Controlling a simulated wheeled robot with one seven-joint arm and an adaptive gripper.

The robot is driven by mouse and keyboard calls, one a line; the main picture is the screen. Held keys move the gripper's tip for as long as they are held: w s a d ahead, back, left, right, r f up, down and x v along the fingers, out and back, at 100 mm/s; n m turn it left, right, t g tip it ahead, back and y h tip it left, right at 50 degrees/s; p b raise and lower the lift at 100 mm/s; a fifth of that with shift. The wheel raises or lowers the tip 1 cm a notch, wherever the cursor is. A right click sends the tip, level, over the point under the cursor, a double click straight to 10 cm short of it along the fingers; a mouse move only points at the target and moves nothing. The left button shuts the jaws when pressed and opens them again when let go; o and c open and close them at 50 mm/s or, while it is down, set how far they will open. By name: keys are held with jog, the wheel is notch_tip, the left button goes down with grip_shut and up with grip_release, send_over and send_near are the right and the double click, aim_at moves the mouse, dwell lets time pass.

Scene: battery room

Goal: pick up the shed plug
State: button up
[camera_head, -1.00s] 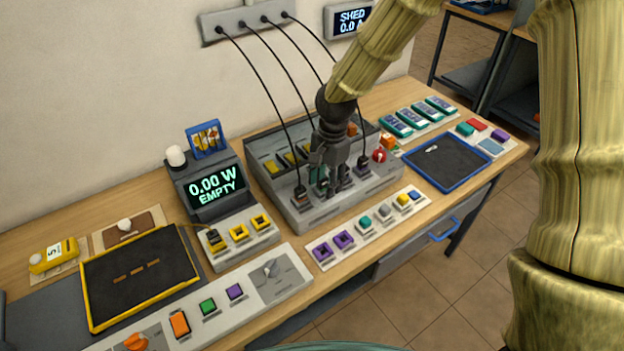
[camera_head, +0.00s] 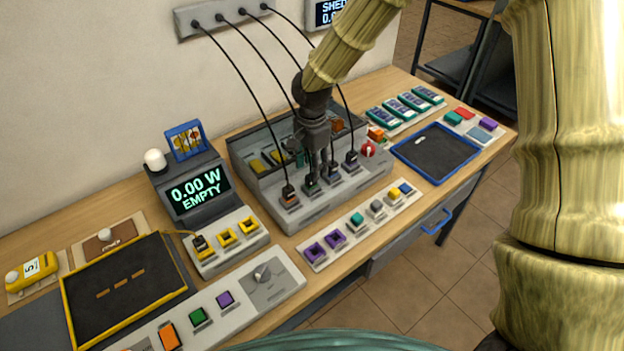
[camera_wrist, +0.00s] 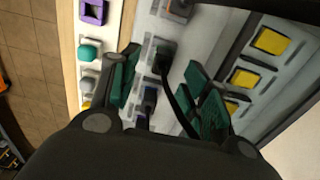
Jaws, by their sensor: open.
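Several black plugs on black cables stand in a row in the front of the grey socket unit (camera_head: 323,205). Among them are a left-end plug (camera_head: 289,194), a second plug (camera_head: 311,184), a third (camera_head: 333,173) and a right-end plug (camera_head: 351,158). I cannot tell by a label which is the shed plug. My gripper (camera_head: 320,172) points down over the middle plugs, open. In the wrist view my gripper (camera_wrist: 165,80) shows two green-padded fingers spread apart. One dark plug (camera_wrist: 161,54) with its cable appears between and beyond them; contact cannot be judged.
The cables rise to a wall strip (camera_head: 227,17) and hang close around my arm. A red dial (camera_head: 368,150) is at the unit's right end. A blue-rimmed tray (camera_head: 436,178) lies to the right. A display (camera_head: 198,192) reading EMPTY stands left.

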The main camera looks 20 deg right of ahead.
aim_at(311, 183)
jog(key=shift+w+f+p, duration=0.15)
jog(key=shift+f+p, duration=0.9)
jog(key=shift+f, duration=0.3)
jog(key=shift+f+p, duration=0.4)
jog(key=shift+f, duration=0.9)
grip_shut()
